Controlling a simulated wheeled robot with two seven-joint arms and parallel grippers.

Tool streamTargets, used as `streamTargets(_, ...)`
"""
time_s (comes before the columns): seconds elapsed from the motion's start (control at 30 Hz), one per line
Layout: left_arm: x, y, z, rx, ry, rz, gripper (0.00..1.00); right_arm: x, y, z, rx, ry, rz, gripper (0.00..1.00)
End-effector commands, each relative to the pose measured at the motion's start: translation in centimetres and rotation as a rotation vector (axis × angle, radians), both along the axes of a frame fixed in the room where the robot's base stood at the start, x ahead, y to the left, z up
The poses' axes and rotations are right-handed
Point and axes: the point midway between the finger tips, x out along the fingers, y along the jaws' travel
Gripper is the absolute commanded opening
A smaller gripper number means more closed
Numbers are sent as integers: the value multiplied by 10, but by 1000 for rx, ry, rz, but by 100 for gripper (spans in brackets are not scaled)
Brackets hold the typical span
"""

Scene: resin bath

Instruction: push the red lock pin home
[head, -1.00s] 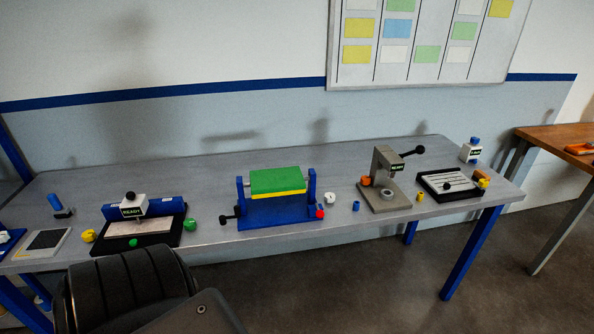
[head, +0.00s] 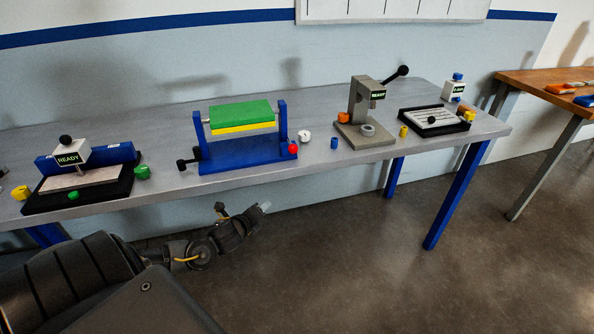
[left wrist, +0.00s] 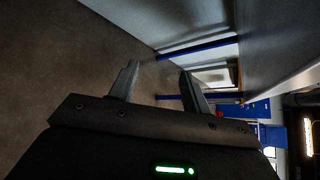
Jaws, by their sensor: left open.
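The red lock pin (head: 293,148) shows as a small red knob low at the right post of the blue stand (head: 245,152). How far it sticks out is too small to tell. The stand carries a green and yellow block (head: 240,115) between its two posts. My left gripper (head: 262,208) is in front of the table and below its front edge, apart from the pin. In the left wrist view the left gripper (left wrist: 160,82) is open, with nothing between its fingers. My right gripper is not in view.
A black knob (head: 182,165) sticks out at the stand's left. A white round piece (head: 304,136) and a blue cylinder (head: 334,143) are near the pin. A grey press (head: 362,125) stands further right. The floor before the table is clear.

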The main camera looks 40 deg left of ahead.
Motion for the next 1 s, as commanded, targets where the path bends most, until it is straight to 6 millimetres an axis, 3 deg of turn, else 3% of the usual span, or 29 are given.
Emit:
streamTargets(0.03, 9, -14, 20, 120, -33, -98, 48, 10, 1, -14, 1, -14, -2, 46)
streamTargets(0.1, 11, -35, 60, 274, -65, -206, 48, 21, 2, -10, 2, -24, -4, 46)
streamTargets(0.27, 0, -75, 123, 548, -113, -382, 48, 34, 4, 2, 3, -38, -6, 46)
streamTargets(0.4, 5, -71, 171, 808, -157, -452, 48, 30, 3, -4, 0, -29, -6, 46)
streamTargets(0.5, 9, -66, 194, 964, -184, -479, 48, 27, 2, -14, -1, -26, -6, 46)
streamTargets(0.7, 12, -61, 217, 1124, -211, -499, 48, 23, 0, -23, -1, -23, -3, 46)
streamTargets(1.0, 25, -61, 220, 1128, -217, -494, 48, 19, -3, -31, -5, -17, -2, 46)
